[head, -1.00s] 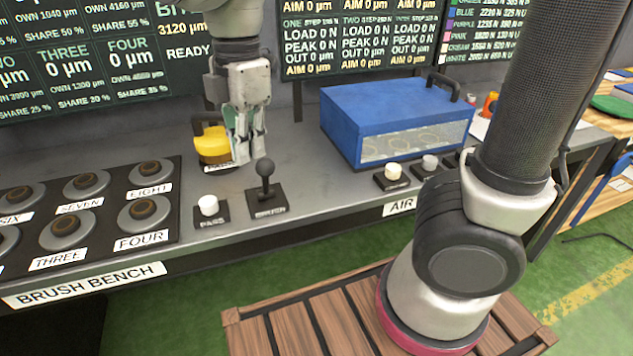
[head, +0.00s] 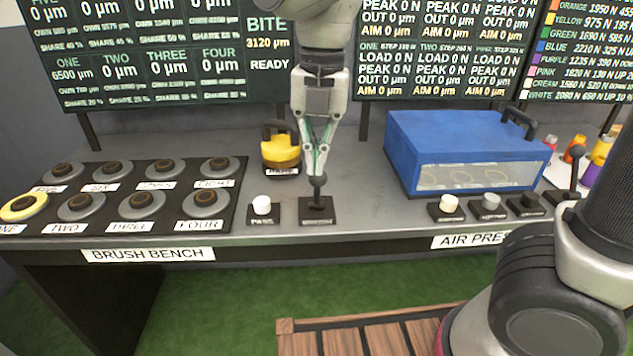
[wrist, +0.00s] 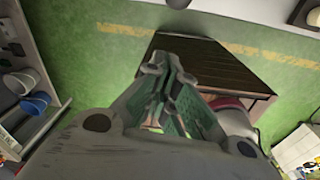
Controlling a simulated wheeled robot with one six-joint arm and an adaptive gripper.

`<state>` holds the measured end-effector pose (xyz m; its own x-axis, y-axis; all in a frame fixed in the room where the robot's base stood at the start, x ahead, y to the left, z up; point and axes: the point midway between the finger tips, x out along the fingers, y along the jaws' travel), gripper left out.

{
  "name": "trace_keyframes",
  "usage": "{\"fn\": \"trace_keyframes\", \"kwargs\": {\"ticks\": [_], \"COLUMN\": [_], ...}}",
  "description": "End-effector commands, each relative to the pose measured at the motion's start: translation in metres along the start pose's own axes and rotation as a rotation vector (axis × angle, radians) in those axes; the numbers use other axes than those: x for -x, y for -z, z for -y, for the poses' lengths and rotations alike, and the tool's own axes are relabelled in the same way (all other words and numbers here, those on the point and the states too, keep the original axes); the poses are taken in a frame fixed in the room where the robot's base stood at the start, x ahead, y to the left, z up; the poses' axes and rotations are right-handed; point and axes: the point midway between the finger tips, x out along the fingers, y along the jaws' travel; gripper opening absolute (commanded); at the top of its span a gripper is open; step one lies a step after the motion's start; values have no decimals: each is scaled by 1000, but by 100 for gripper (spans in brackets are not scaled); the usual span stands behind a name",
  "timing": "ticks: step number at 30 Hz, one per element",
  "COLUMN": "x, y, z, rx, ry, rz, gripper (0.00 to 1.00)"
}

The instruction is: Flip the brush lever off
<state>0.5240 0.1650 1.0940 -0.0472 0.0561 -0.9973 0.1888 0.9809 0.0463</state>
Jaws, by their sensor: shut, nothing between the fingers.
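The brush lever (head: 317,191) is a short black stick with a ball knob on a dark labelled base plate at the bench's front edge. It looks roughly upright, but its exact tilt is hard to tell from this angle. My gripper (head: 317,172) points down with its fingers together and its tips right at the knob. I cannot tell whether they touch it or stand just behind it. In the wrist view the closed fingers (wrist: 170,68) show with nothing between them, and the lever is not seen there.
A white button (head: 262,205) stands left of the lever, and a yellow-and-black handled object (head: 281,150) behind it. Several round dark knobs (head: 142,203) fill a panel on the left. A blue box (head: 460,145) with a clear front stands right. Bench top between lever and box is clear.

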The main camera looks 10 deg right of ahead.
Motion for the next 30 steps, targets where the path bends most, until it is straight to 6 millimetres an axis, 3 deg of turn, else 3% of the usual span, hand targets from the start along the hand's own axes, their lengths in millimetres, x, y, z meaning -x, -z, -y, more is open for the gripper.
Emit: {"fn": "trace_keyframes", "kwargs": {"ticks": [5, 17, 24, 30], "x": [-17, -100, -89, -86], "y": [0, 1, -31, -38], "z": [0, 1, 0, 0], "rx": [-1, -1, -4, -2], "ry": [4, 6, -1, 1], "rz": [-2, -3, 1, -1], "gripper": [0, 0, 0, 0]}}
